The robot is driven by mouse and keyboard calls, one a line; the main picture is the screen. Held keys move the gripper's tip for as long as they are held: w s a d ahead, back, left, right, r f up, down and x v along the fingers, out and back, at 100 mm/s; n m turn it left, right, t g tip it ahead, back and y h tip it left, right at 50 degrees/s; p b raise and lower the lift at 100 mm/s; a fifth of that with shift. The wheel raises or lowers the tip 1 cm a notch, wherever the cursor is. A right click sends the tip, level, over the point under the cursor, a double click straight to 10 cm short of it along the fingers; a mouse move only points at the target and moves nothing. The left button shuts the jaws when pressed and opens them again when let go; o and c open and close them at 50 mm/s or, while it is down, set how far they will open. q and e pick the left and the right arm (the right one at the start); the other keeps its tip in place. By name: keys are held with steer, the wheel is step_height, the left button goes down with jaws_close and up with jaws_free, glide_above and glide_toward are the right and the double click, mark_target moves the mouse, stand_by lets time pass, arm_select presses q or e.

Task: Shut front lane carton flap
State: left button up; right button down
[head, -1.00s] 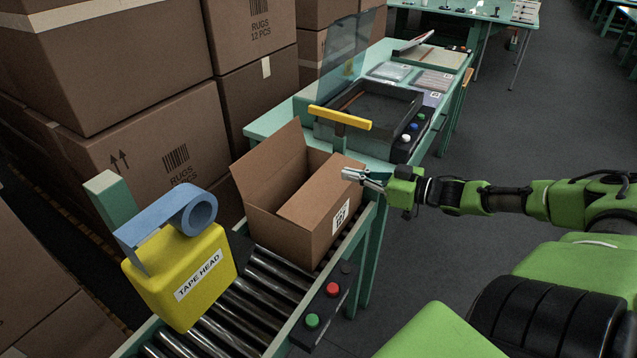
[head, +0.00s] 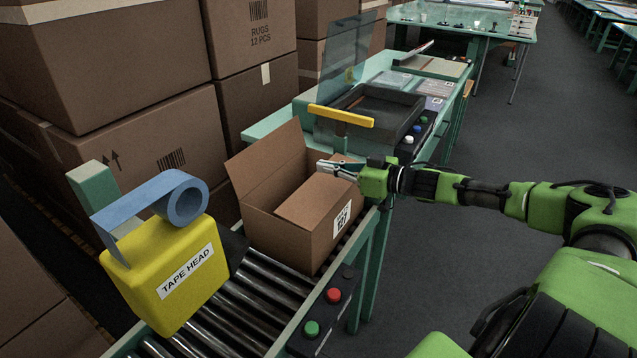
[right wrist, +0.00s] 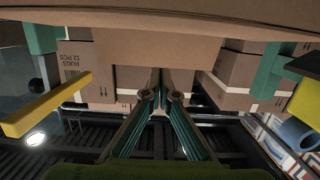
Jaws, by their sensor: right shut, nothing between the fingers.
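The open brown carton (head: 290,233) stands on the roller conveyor, with a printed label on its near right side. One flap (head: 268,165) stands up and leans outward at the far left. Another flap (head: 314,199) slants over the opening from the near right side. My right gripper (head: 322,167) is shut and empty, its tips over the right part of the carton, close to the slanting flap's upper edge. I cannot tell whether they touch. The shut fingers also show in the right wrist view (right wrist: 161,88), below a broad brown cardboard panel. My left gripper is not in view.
A yellow tape head (head: 170,275) with a blue roll stands at the conveyor's near left. A yellow bar (head: 341,116) juts out behind the carton. Red and green buttons (head: 322,312) sit on the conveyor's edge. Large stacked cartons (head: 120,75) fill the left.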

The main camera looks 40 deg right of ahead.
mark_target(313, 183)
steer(key=shift+x, duration=1.05)
steer(key=f, duration=0.4)
steer(key=shift+w+a+p, duration=0.1)
steer(key=shift+w+p, duration=0.15)
steer(key=shift+p, duration=0.15)
steer(key=shift+f, duration=0.1)
steer(key=shift+a+f, duration=0.1)
steer(key=shift+f, duration=0.7)
